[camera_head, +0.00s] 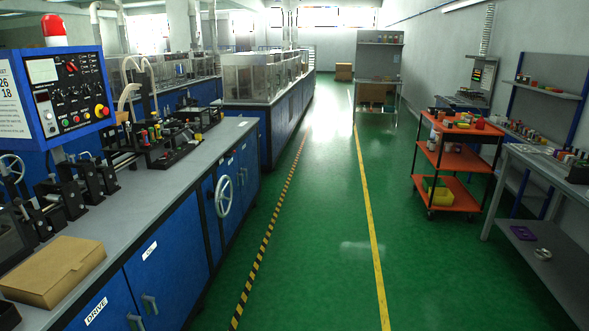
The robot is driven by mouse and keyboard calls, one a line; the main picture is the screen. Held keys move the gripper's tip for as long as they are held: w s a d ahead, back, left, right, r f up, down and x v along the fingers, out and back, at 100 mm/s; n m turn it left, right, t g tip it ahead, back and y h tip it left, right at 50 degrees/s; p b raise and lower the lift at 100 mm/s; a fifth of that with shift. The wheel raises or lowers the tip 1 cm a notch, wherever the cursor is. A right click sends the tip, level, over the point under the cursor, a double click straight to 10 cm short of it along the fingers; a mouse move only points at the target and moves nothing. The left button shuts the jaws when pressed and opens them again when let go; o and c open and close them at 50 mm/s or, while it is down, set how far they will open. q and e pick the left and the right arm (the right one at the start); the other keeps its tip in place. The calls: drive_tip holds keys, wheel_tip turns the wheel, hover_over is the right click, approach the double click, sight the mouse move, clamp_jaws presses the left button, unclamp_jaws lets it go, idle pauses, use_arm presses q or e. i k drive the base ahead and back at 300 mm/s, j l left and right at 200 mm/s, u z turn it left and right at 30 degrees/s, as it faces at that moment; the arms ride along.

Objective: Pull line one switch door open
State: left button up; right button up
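Blue cabinet doors line the front of the long machine bench at left. The nearest door (112,290) has a white label reading DRIVE and a grey handle (135,321). The door beside it (180,263) has a small label too small to read surely and a grey handle (149,304). Both look shut. Farther along are more blue doors (239,172) with small handles, also shut. No label that I can read says switch. Neither of my grippers is in view.
A white handwheel (223,196) sticks out from the bench front. A cardboard box (52,271) and a blue control panel (68,95) are at left. An orange cart (458,160) and a grey table (560,180) stand at right. The green floor (325,250) between is clear.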

sight(248, 150)
drive_tip(key=i, duration=1.85)
